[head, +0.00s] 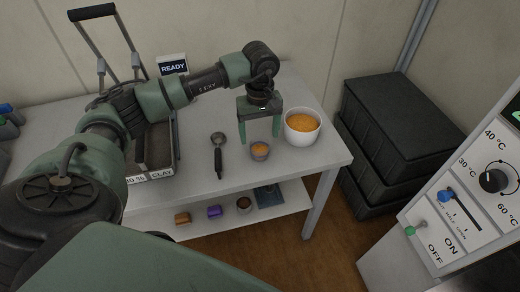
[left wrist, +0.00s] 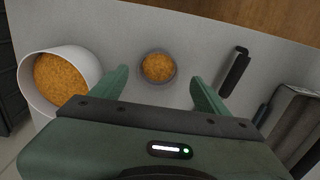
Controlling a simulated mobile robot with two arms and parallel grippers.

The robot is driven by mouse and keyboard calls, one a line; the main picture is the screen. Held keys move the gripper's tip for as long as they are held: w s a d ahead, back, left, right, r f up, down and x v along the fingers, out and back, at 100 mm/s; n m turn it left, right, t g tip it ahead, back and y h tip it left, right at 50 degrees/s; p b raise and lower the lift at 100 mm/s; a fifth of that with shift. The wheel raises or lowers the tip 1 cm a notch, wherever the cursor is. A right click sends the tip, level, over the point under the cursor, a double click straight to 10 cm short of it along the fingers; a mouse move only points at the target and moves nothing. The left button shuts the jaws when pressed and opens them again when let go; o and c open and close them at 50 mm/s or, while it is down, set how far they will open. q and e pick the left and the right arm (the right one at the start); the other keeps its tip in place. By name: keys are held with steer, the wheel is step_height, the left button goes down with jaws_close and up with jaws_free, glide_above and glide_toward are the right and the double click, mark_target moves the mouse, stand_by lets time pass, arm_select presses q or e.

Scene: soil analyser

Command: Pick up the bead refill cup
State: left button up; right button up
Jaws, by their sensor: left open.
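The bead refill cup (head: 260,151) is a small grey cup filled with orange beads, standing upright on the white table. In the left wrist view the cup (left wrist: 157,67) sits ahead of the fingertips, roughly centred between them. My left gripper (head: 262,141) points down, open and empty, above and around the cup's position in the head view. In the left wrist view its two green fingers (left wrist: 163,82) are spread on either side of the cup, with a visible gap to it. I cannot tell the exact height above it. My right gripper is not in view.
A larger white bowl of orange beads (head: 302,127) stands close right of the gripper. A dark scoop (head: 218,154) lies to the left. A tray with a raised handle and a READY sign (head: 172,65) are further left. The lower shelf (head: 290,204) holds several small items.

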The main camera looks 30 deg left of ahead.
mark_target(260, 144)
arm_select(q)
steer(key=f+p, duration=0.1)
steer(key=f, duration=0.1)
steer(key=f+p, duration=0.1)
steer(key=f, duration=0.1)
steer(key=shift+w+a+f, duration=0.1)
steer(key=shift+w+f, duration=0.1)
steer(key=shift+f, duration=0.75)
steer(key=c, duration=1.5)
steer(key=shift+c, duration=0.2)
steer(key=shift+r, duration=0.2)
